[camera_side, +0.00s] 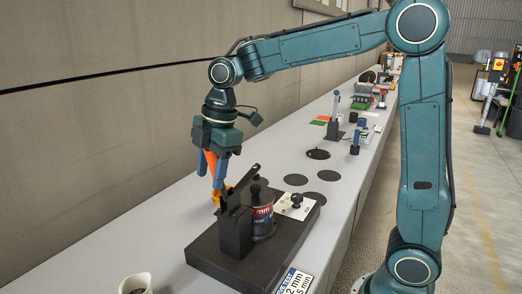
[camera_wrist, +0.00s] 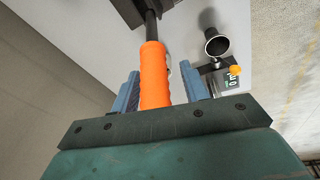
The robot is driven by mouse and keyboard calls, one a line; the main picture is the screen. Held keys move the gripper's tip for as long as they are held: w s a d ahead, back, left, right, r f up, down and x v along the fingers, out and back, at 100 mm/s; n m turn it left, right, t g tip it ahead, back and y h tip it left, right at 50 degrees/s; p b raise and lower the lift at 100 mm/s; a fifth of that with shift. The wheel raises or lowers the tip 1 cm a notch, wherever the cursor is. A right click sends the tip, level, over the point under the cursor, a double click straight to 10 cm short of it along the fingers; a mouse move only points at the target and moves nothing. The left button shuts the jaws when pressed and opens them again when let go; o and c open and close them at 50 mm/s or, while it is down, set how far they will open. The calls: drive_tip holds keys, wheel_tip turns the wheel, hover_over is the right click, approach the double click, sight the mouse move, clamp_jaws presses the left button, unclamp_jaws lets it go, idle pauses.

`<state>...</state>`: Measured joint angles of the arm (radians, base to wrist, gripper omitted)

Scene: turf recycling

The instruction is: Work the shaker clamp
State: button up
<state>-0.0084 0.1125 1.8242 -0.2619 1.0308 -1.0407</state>
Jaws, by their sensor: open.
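The shaker clamp stands on a thick black base (camera_side: 205,258) at the front of the bench. It has a black upright (camera_side: 236,228) and a dark lever arm. A dark jar (camera_side: 262,212) with a red and blue label sits beside the upright. The clamp's orange handle (camera_side: 210,160) rises toward my gripper (camera_side: 214,182). In the wrist view the orange handle (camera_wrist: 154,75) lies lengthwise between the blue fingers of my gripper (camera_wrist: 160,92), with a gap on the right side. The fingers are open around it. A dark rod joins the handle's far end to a black block.
A white cup (camera_side: 136,284) is at the bottom left, partly cut off. A label plate (camera_side: 293,281) lies by the base's front right. Dark discs (camera_side: 296,180) lie behind. Small stands and coloured items fill the bench's far end. A wall runs along the left.

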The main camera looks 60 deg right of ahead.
drive_tip(key=shift+s+a+r+h, duration=1)
drive_tip(key=shift+s+r, duration=0.15)
drive_tip(key=shift+r, duration=5.2)
drive_tip(key=shift+s+d+f+m+t, duration=0.9)
drive_tip(key=shift+s+d+f+m, duration=0.5)
drive_tip(key=shift+s+d+m, duration=2.65)
drive_tip(key=s+a+f+m+t, duration=0.1)
drive_tip(key=s+f+m+t, duration=0.1)
drive_tip(key=s+f+m, duration=0.4)
drive_tip(key=shift+s+a+f+m, duration=0.3)
drive_tip(key=shift+s+f, duration=1.5)
drive_tip(key=shift+s, duration=1.15)
